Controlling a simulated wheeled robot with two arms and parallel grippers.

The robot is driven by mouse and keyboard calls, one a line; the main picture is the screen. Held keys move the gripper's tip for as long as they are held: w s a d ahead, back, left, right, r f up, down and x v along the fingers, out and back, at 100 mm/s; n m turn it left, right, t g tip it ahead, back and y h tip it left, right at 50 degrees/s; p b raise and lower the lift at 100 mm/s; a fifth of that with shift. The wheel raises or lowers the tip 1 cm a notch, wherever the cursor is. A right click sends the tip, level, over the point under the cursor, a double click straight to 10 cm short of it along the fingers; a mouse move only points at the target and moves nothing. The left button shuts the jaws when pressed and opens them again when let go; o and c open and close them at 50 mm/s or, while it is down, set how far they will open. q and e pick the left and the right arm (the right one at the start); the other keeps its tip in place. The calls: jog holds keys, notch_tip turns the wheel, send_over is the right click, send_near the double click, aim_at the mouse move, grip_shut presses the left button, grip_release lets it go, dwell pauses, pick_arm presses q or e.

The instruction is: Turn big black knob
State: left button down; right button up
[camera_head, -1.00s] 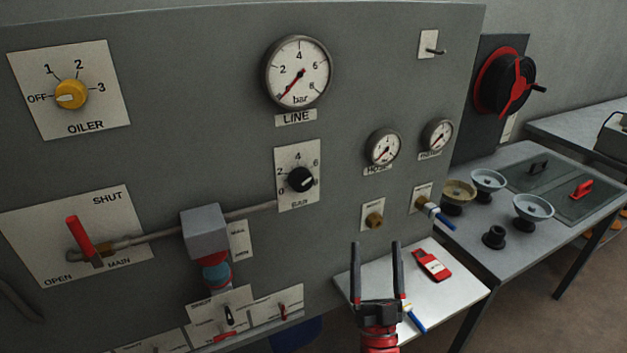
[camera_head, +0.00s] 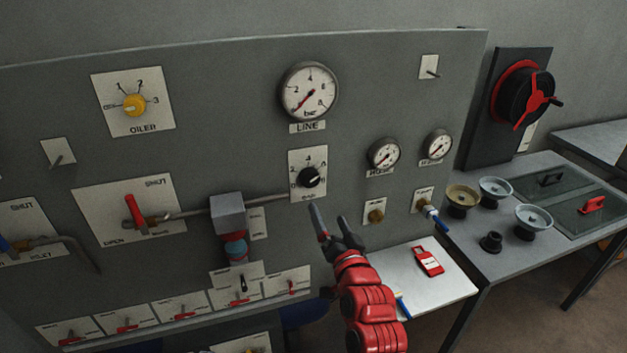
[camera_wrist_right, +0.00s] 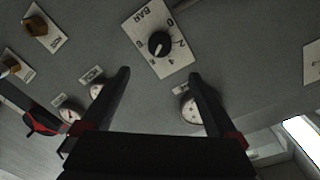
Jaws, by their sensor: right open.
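The big black knob (camera_head: 309,178) sits on a white plate marked BAR with a number scale, on the grey panel below the LINE gauge. In the right wrist view the knob (camera_wrist_right: 159,44) lies ahead of the fingertips, between their lines. My right gripper (camera_head: 329,213) is open and empty, just below and right of the knob plate in the head view, and apart from the knob. The right wrist view shows both dark fingers (camera_wrist_right: 160,73) spread wide. My left gripper is in neither view.
The LINE gauge (camera_head: 308,91) is above the knob, with two smaller gauges to the right. A grey box on a pipe (camera_head: 228,213) is left of my gripper. Brass fittings (camera_head: 375,213) are right of it. A white shelf (camera_head: 395,279) holds a red device (camera_head: 428,261).

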aim_at(313, 179)
jog(key=p+x, duration=0.5)
jog(key=x, duration=0.8)
jog(key=shift+w+r, duration=0.2)
jog(key=shift+w, duration=0.05)
jog(key=shift+w+a+f, duration=0.1)
jog(key=shift+w+f, duration=0.05)
jog(key=shift+w, duration=0.2)
